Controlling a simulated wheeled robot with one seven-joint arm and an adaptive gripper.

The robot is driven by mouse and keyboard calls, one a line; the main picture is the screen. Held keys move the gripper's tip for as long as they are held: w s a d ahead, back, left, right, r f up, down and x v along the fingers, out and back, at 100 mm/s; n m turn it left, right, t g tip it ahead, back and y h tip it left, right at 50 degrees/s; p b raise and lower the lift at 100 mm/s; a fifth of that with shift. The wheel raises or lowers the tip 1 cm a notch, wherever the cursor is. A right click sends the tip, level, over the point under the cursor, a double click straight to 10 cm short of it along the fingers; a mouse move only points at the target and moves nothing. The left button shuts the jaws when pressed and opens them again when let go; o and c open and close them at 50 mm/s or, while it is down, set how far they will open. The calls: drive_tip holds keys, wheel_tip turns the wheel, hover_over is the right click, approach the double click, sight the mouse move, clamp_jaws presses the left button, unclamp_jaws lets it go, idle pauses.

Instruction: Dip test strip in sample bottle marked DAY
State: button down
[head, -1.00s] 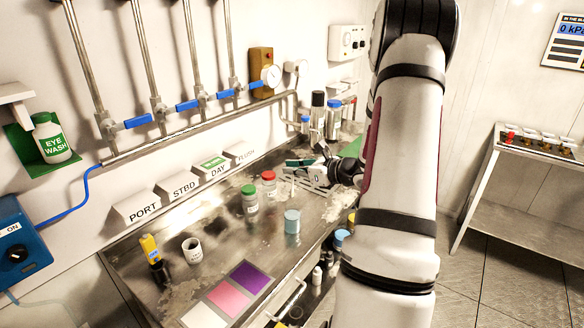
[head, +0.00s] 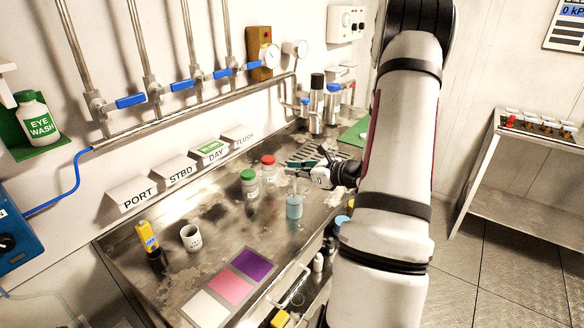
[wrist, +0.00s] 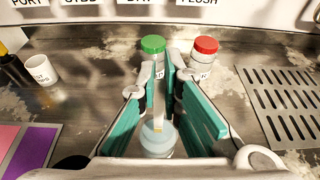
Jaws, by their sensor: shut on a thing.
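My gripper (wrist: 162,105) is shut on a thin pale test strip (wrist: 158,112) with a yellowish end, held between its teal pads. In the wrist view the strip's end overlaps a small blue cup (wrist: 160,140); I cannot tell if it touches what is inside. In the head view my gripper (head: 318,172) is just above and right of the blue cup (head: 294,207). A green-capped bottle (head: 249,184) and a red-capped bottle (head: 268,169) stand upright behind it; their labels are unreadable. The DAY sign (head: 213,152) is on the wall side of the bench.
A white cup (head: 191,238) and a yellow meter (head: 148,236) stand at the bench's left. A white, pink and purple card (head: 231,288) lies in front. A slotted metal plate (wrist: 285,100) is at right in the wrist view. PORT, STBD and FLUSH signs flank DAY.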

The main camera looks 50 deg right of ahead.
sight(295, 183)
drive_tip(key=shift+f+b, duration=1.4)
drive_tip(key=shift+f, duration=0.9)
drive_tip(key=shift+r, duration=0.1)
idle(0.9)
drive_tip(key=shift+r+p, duration=2.25)
drive_tip(key=shift+r, duration=3.1)
